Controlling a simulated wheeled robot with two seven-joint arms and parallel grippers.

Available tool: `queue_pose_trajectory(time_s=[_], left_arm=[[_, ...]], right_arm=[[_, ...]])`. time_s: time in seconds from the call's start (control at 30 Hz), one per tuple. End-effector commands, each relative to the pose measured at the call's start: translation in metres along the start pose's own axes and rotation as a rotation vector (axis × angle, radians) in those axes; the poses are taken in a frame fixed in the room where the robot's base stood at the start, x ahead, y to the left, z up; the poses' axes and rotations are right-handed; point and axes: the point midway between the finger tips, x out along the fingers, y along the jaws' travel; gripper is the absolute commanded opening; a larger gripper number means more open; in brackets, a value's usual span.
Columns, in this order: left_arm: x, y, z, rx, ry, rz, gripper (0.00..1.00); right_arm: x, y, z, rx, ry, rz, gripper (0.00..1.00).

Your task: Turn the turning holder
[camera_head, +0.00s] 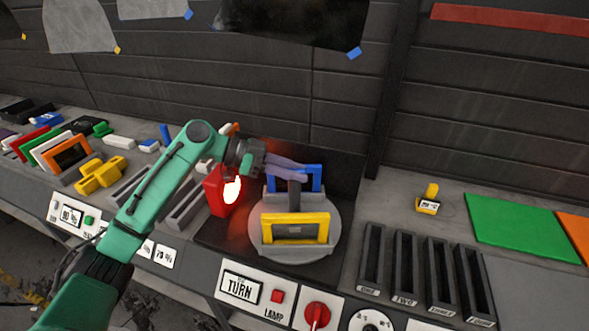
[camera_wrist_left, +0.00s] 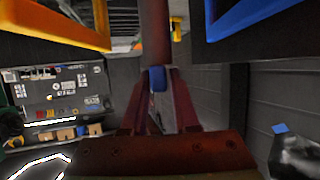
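The turning holder (camera_head: 268,249) is a round grey disc on a dark base. A yellow frame (camera_head: 330,229) stands at its front and a blue frame (camera_head: 316,171) at its back. A dark upright post (camera_head: 294,192) rises between them. My left gripper (camera_head: 300,172) is over the disc at the top of this post, beside the blue frame. In the left wrist view its fingers (camera_wrist_left: 158,85) converge at a bar (camera_wrist_left: 154,30), with the yellow frame (camera_wrist_left: 60,25) left and the blue frame (camera_wrist_left: 245,15) right. Whether they grip the bar is unclear. My right gripper is not in view.
A red lamp box (camera_head: 214,193) with a glowing bulb stands left of the disc, close under my left arm. Dark slots (camera_head: 405,262) stand to the right, before a green sheet (camera_head: 522,226).

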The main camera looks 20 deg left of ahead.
Motion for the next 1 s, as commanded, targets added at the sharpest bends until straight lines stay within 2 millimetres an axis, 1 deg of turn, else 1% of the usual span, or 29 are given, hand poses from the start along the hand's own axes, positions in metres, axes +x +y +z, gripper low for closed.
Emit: queue_pose_trajectory(time_s=[0.03,0.07,0.5,1.0], left_arm=[[-0.0002,-0.0001,-0.0001,0.000,0.000,0.000,0.04],[-0.0003,-0.0001,-0.0001,0.000,0.000,0.000,0.00],[-0.0007,-0.0003,-0.0005,0.000,0.000,-0.001,0.00],[-0.0011,-0.0005,-0.0010,0.001,0.000,-0.002,0.00]], right_arm=[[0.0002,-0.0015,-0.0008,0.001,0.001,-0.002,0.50],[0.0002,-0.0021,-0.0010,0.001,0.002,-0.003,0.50],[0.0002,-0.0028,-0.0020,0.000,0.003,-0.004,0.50],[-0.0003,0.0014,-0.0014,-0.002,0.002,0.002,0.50]])
